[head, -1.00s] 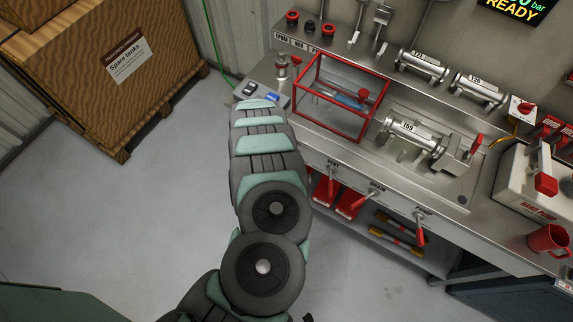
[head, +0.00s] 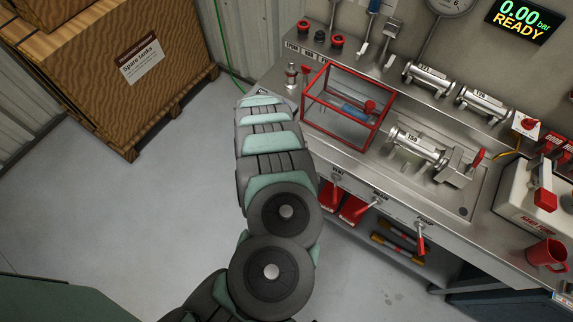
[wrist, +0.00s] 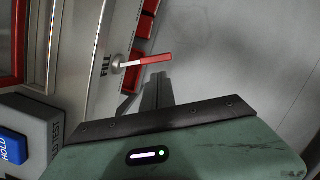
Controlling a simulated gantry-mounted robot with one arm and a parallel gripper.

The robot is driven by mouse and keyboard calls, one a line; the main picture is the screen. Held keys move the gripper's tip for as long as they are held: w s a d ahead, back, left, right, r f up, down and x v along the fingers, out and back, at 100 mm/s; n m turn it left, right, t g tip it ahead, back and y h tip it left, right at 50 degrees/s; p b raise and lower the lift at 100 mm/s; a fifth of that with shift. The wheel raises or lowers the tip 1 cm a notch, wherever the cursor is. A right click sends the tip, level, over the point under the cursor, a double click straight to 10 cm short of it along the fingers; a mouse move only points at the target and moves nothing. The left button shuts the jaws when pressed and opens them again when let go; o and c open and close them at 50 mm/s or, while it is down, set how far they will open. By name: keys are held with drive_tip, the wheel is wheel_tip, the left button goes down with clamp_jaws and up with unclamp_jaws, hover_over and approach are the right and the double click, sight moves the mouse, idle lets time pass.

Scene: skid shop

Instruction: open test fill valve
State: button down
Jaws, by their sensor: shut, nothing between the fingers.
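The fill valve (wrist: 118,66) shows in the wrist view beside the word FILL on the bench's metal front. Its lever has a bare metal stem and a red grip (wrist: 155,60) that points right, away from the panel. My gripper (wrist: 158,76) is shut and empty, with its dark fingers just below the red grip in the picture. I cannot tell whether they touch it. In the head view my arm hides the fill valve and the gripper.
In the wrist view a grey box with a blue HOLD button (wrist: 11,148) is at lower left. In the head view a red-framed cage (head: 347,107) and a red mug (head: 546,254) stand on the bench, with more red levers (head: 420,238) along its front. A wooden crate (head: 110,75) stands left; the floor between is clear.

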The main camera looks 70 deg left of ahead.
drive_tip(key=p+v, duration=0.2)
drive_tip(key=v, duration=0.3)
drive_tip(key=shift+s, duration=0.1)
idle(0.4)
